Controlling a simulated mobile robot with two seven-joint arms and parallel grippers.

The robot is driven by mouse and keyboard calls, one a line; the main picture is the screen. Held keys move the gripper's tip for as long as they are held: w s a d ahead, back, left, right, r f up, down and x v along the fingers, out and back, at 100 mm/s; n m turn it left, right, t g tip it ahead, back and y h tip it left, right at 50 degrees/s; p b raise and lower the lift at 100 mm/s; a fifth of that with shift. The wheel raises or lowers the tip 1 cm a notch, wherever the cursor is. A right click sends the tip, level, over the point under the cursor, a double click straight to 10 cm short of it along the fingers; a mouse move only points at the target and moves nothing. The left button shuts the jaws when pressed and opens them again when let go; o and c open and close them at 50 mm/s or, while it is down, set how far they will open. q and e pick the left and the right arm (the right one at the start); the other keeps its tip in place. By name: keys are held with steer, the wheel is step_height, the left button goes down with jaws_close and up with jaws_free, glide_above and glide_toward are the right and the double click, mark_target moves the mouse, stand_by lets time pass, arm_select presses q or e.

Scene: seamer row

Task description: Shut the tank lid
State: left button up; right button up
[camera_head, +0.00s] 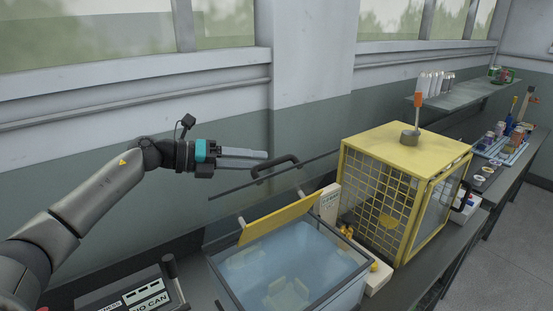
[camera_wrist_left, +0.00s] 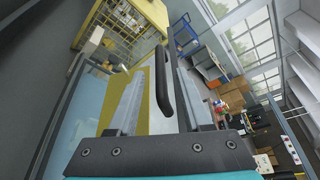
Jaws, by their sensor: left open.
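The tank (camera_head: 215,262) stands at the lower middle of the head view, filled with bluish water with pale shapes in it. Its lid (camera_head: 232,190) is raised open; its dark edge shows above and behind the tank. A black bar handle (camera_head: 288,161) sits on that edge. My left gripper (camera_head: 263,159) is open, its fingers pointing right with the tips close to the handle's left end. In the left wrist view the handle (camera_wrist_left: 164,88) appears ahead of and between the fingers; contact cannot be told. My right gripper is not in view.
A yellow mesh guard cage (camera_head: 405,150) with an orange-topped post stands right of the tank. A yellow plate (camera_head: 281,218) slants at the tank's back. A panel with a lever (camera_head: 135,295) is at front left. The wall runs close behind; a shelf (camera_head: 465,92) holds bottles.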

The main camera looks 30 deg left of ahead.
mark_target(277, 159)
arm_select(q)
steer(key=shift+p+x, duration=0.7)
steer(key=shift+x, duration=2.45)
jaws_close()
